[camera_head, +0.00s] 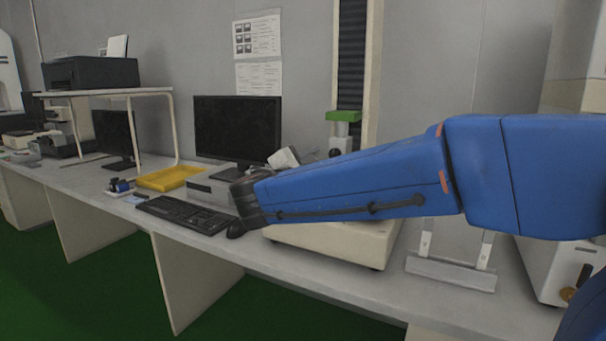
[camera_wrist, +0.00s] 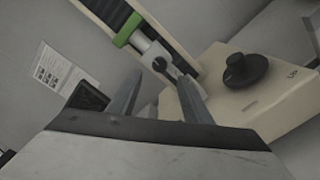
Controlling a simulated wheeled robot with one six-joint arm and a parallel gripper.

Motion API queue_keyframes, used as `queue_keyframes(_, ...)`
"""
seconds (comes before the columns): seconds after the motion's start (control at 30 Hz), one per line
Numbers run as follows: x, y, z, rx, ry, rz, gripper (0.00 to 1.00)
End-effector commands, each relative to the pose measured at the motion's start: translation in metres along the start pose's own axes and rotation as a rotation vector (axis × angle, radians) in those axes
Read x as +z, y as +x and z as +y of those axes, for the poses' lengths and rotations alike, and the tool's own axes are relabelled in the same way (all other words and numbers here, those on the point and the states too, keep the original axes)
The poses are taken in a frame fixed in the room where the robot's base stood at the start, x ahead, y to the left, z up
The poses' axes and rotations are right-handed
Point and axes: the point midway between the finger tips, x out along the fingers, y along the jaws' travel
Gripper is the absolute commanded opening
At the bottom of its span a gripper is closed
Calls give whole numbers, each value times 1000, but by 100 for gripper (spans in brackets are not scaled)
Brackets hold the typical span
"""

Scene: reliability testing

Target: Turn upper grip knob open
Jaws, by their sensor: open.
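The tensile tester's upper grip (camera_wrist: 146,46) shows in the wrist view, a grey metal part below a green block (camera_wrist: 128,30). A small dark round knob (camera_wrist: 159,64) sits on this grip. My gripper (camera_wrist: 162,76) is open, and its two grey fingers point towards the grip. In the picture the small knob lies between the fingertips. I see no contact, and the distance is hard to judge. The head view shows the green block (camera_head: 343,116) and a dark knob (camera_head: 335,153) below it. My blue arm hides the lower part of the machine there.
A large black dial (camera_wrist: 246,71) stands on the machine's cream base (camera_wrist: 225,102), right of my fingers. On the desk are a monitor (camera_head: 237,129), a keyboard (camera_head: 186,214) and a yellow tray (camera_head: 168,178). A metal stand (camera_head: 451,272) is at the right.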

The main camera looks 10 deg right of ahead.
Motion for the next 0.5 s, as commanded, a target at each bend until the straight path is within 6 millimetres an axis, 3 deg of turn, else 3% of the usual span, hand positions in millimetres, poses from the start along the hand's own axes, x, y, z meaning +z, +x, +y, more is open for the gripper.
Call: queue_keyframes(0.5, -1, -72, 0, 1, -1, 2, 45)
